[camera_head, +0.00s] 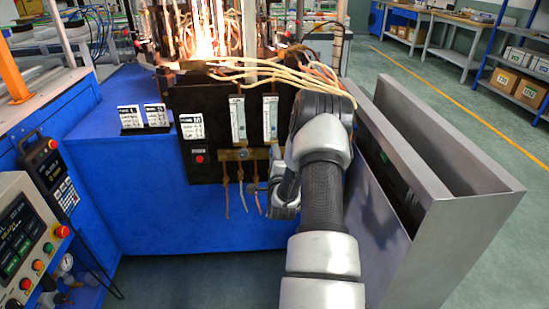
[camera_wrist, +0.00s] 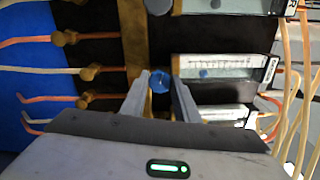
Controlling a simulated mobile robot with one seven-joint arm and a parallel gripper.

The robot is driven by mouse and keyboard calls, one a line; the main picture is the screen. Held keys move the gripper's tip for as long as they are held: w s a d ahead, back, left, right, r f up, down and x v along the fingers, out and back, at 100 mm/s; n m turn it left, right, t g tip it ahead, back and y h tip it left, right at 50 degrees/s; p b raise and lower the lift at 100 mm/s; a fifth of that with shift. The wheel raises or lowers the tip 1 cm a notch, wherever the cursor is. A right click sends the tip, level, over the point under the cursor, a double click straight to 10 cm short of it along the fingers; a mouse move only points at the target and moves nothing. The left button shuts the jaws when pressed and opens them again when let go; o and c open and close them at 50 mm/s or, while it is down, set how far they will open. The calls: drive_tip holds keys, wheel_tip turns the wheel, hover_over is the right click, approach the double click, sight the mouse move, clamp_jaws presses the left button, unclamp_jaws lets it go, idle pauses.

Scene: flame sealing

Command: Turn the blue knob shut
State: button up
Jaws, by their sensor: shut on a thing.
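The blue knob (camera_wrist: 160,80) sits on a brass strip in the wrist view, between the two fingers of my gripper (camera_wrist: 160,82). The fingers are closed in on it from both sides and are shut on it. In the head view my gripper (camera_head: 282,200) is at the front of the black panel, by the brass strip (camera_head: 240,154). My own arm covers the right part of the panel there, and the blue knob cannot be made out. A second round knob (camera_wrist: 158,6) shows at the top edge of the wrist view.
Flow gauges (camera_wrist: 225,67) stand close beside the fingers. Brass fittings with thin tubes (camera_wrist: 88,74) run from the strip. Burner flames (camera_head: 203,42) glow above the panel, with loose pale hoses (camera_head: 265,70). A metal bin (camera_head: 430,150) stands close to the right of my arm.

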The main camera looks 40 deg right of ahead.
drive_tip(key=shift+a, duration=0.1)
drive_tip(key=o, duration=1.1)
drive_tip(key=shift+c, duration=0.2)
drive_tip(key=p+v, duration=0.2)
drive_tip(key=v, duration=1.5)
drive_tip(key=shift+s, duration=0.2)
